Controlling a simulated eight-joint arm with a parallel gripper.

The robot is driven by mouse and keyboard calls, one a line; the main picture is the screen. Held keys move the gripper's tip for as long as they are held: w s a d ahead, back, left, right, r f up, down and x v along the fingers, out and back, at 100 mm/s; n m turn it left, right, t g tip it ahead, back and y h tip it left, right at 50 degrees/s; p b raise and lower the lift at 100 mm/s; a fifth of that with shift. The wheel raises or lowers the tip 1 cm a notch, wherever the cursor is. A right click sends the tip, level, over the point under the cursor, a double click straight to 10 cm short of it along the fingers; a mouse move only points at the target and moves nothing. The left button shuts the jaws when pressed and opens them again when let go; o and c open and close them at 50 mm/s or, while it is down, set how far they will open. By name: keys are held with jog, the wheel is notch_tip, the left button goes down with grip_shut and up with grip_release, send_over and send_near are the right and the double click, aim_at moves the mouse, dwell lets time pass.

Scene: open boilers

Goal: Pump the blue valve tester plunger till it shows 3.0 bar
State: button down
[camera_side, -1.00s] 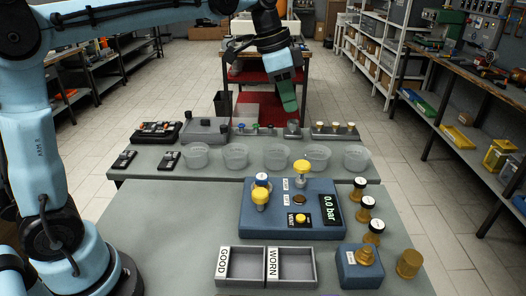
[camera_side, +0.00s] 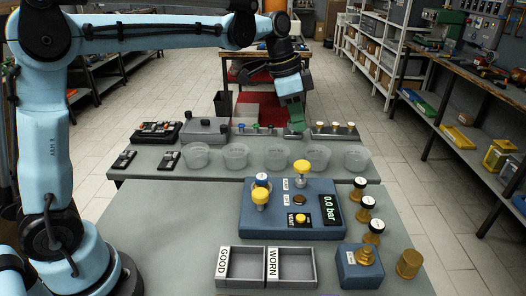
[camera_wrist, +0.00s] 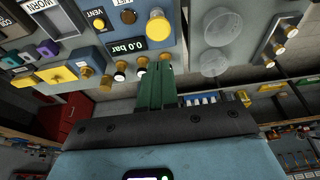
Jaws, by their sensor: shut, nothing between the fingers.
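The blue valve tester (camera_side: 253,225) stands on the front table in the side view. Its display (camera_side: 328,209) reads 0.0 bar, and the same reading shows on the display in the wrist view (camera_wrist: 126,45). A yellow plunger knob (camera_side: 304,167) stands raised on a pale stem at the tester's back; a yellow knob also shows in the wrist view (camera_wrist: 158,27). My gripper (camera_side: 295,128) is shut and empty, over the back table behind the tester, apart from the plunger. Its green fingers (camera_wrist: 156,82) are together in the wrist view.
GOOD (camera_side: 241,249) and WORN (camera_side: 291,249) trays lie in front. Clear cups (camera_side: 277,157) line the back table.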

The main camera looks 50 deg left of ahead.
aim_at(301, 164)
jog(key=x, duration=0.8)
jog(key=shift+s+a, duration=0.25)
jog(key=shift+f, duration=0.45)
jog(key=shift+f, duration=1.45)
jog(key=shift+r, duration=0.1)
jog(key=v, duration=1.4)
jog(key=shift+w+d+r, duration=0.2)
jog(key=shift+w+d, duration=0.1)
